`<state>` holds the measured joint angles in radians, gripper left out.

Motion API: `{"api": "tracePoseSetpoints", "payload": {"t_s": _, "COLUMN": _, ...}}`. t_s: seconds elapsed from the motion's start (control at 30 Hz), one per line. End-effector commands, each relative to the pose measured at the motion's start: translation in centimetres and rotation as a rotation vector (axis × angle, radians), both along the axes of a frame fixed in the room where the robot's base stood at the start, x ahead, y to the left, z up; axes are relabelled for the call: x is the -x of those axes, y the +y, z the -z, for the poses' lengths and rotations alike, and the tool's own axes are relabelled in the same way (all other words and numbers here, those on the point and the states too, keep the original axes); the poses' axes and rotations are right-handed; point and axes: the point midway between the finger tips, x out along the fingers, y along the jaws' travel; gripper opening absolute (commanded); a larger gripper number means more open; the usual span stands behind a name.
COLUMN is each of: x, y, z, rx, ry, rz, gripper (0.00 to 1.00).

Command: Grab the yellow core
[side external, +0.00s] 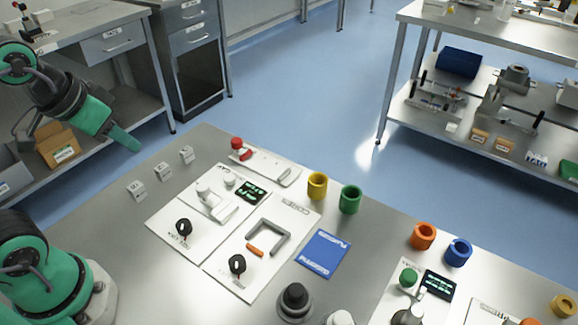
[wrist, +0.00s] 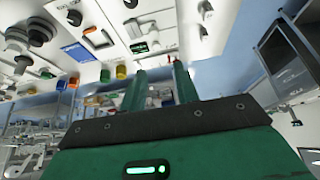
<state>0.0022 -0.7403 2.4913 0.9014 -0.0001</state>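The yellow core (side external: 316,191) is a short hollow ring. It stands upright on the grey table near its far edge, just left of the green core (side external: 349,203). In the wrist view, which looks upside down, the yellow core (wrist: 121,72) shows just left of my fingers. My gripper (side external: 126,139) is raised at the far left in the side view, well away from the yellow core. In the wrist view, my gripper's (wrist: 161,80) two green fingers are apart, with nothing held between them.
An orange core (side external: 423,238) and a blue core (side external: 458,253) stand farther right. A blue pad (side external: 323,254) lies in front of the green core. White panels with black knobs (side external: 184,228) and a red-knobbed unit (side external: 238,144) are left of the yellow core. Small grey blocks (side external: 162,172) stand at the left.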

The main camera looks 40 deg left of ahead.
Motion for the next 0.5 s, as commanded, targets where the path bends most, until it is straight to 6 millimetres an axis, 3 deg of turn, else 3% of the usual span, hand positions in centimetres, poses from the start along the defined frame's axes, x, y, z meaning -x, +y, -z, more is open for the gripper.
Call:
{"api": "tracePoseSetpoints", "payload": {"t_s": 0.27, "x": -2.4, "y": -0.7, "z": -1.1, "rx": 0.001, "ry": 0.039, "rz": 0.024, "gripper": 0.31}}
{"api": "tracePoseSetpoints", "payload": {"t_s": 0.5, "x": -6.5, "y": -2.0, "z": -2.1, "rx": 0.000, "ry": 0.094, "rz": 0.062, "gripper": 0.31}}
